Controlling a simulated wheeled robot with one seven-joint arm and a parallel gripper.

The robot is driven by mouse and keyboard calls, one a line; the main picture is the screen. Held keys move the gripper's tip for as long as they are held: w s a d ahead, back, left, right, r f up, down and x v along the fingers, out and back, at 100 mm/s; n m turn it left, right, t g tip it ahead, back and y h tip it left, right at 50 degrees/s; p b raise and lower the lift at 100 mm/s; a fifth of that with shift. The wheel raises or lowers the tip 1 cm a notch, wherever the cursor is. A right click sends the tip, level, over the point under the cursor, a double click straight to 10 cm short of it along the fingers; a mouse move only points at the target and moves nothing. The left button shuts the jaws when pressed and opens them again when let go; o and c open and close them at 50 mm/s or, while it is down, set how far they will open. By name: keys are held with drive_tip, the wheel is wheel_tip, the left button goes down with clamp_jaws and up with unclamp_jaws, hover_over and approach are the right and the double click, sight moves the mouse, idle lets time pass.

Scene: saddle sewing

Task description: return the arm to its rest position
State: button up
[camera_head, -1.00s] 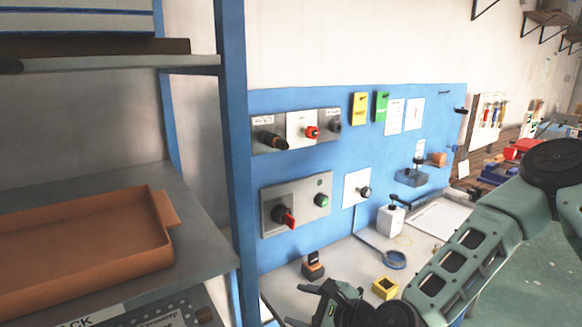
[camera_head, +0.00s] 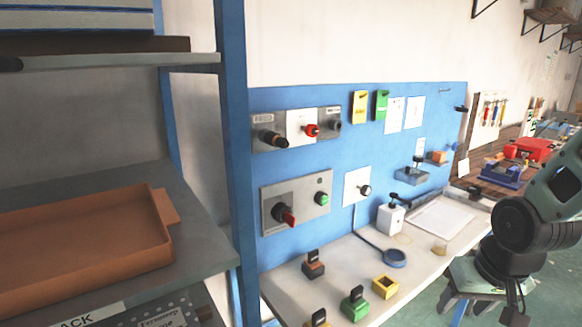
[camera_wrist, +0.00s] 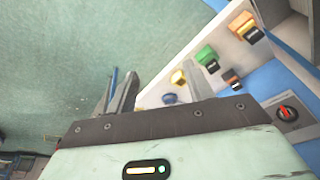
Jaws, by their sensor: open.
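My arm (camera_head: 540,225) is folded at the right edge of the head view, in front of the right end of the white bench. My gripper (camera_wrist: 160,85) shows in the wrist view with its two fingers spread apart and nothing between them. It is clear of the bench, which lies beyond the fingers. In the head view the gripper is hard to make out at the lower right edge.
The bench (camera_head: 305,285) carries a green block (camera_head: 354,304), a yellow block (camera_head: 385,287), a dark orange block (camera_head: 313,264) and a blue ring (camera_head: 395,258). A blue control panel (camera_head: 340,150) stands behind. A shelf with an orange tray (camera_head: 80,240) is at left.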

wheel_tip(320, 180, up, 3)
drive_tip(key=s+d+n, duration=0.1)
drive_tip(key=s+d, duration=0.2)
drive_tip(key=s+a+n+g, duration=0.1)
drive_tip(key=s+a+n, duration=0.3)
drive_tip(key=a, duration=0.5)
drive_tip(key=s+a+r+n+g, duration=0.1)
drive_tip(key=s+a+n, duration=0.3)
drive_tip(key=s+a, duration=0.5)
drive_tip(key=shift+a+r+g+b, duration=0.2)
drive_tip(key=shift+a+g+b, duration=0.15)
drive_tip(key=shift+g+b, duration=0.15)
